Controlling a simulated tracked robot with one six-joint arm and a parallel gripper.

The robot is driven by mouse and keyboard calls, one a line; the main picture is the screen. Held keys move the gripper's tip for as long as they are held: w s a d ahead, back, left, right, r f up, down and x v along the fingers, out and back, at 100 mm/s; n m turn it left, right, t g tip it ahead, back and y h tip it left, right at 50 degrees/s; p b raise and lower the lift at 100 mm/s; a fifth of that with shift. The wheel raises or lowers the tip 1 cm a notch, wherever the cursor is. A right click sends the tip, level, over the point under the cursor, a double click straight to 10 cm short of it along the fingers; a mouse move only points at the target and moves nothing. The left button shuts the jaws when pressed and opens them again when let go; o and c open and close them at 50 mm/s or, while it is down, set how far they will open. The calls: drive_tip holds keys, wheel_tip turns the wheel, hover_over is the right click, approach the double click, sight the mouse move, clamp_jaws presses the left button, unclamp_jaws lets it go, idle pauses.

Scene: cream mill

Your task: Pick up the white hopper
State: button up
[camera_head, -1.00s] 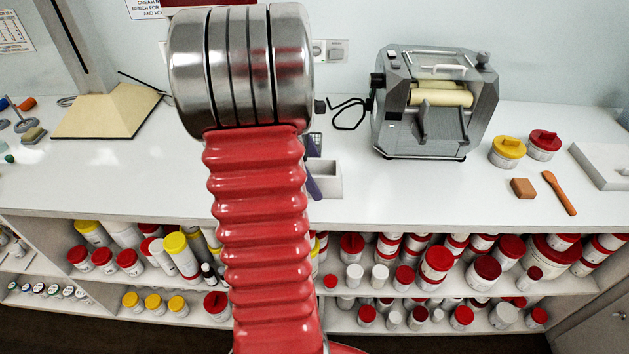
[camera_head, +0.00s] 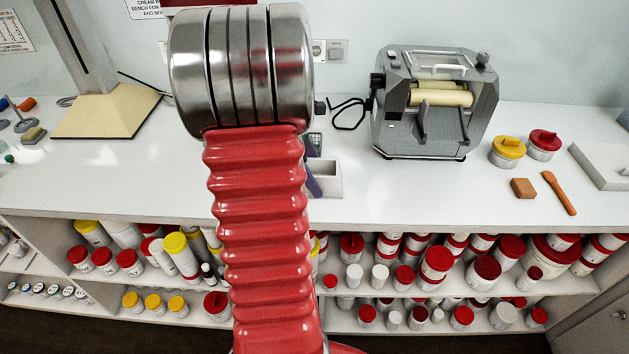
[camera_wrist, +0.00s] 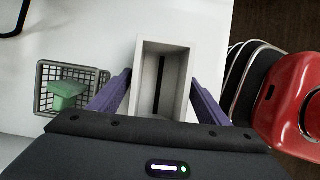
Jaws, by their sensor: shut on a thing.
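The white hopper (camera_wrist: 148,85) is an open rectangular box with a dark slot in its floor. In the wrist view it sits between the two purple fingers of my gripper (camera_wrist: 161,82), one against each long side. The gripper is shut on it. In the head view the hopper (camera_head: 329,180) shows just right of my red arm, near the front of the white bench, with a purple finger at its left. My arm hides part of it and most of the gripper. I cannot tell whether its base touches the bench.
A wire basket (camera_wrist: 45,88) with a green block (camera_wrist: 66,95) stands close to the left of the hopper in the wrist view. A grey roller mill (camera_head: 437,105) is behind right on the bench. Lidded jars (camera_head: 507,152) and a spatula (camera_head: 560,194) lie farther right.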

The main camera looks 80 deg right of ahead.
drive_tip(key=shift+c, duration=1.2)
drive_tip(key=shift+r, duration=0.1)
wheel_tip(320, 180, up, 10)
drive_tip(key=shift+r, duration=0.2)
